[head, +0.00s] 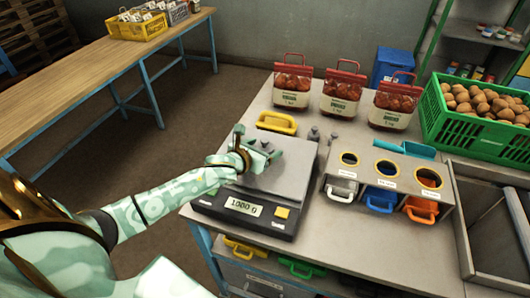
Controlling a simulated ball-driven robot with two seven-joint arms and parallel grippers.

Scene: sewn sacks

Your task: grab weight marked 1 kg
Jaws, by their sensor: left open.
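A flat scale (284,186) stands on the grey table, and its display (243,207) reads 1000 g. My left gripper (260,146) is open over the back left part of the scale's plate. A small grey shape shows at its fingers; I cannot tell whether it is the 1 kg weight or part of the gripper. Small grey metal weights (314,133) stand just behind the plate, to the right of the gripper. Their markings are too small to read. My right gripper is not in view.
Filled red-topped bags (341,97) stand along the back. A holder with three round openings (388,172) is right of the scale. A green crate of potato-like items (453,130) stands at the right.

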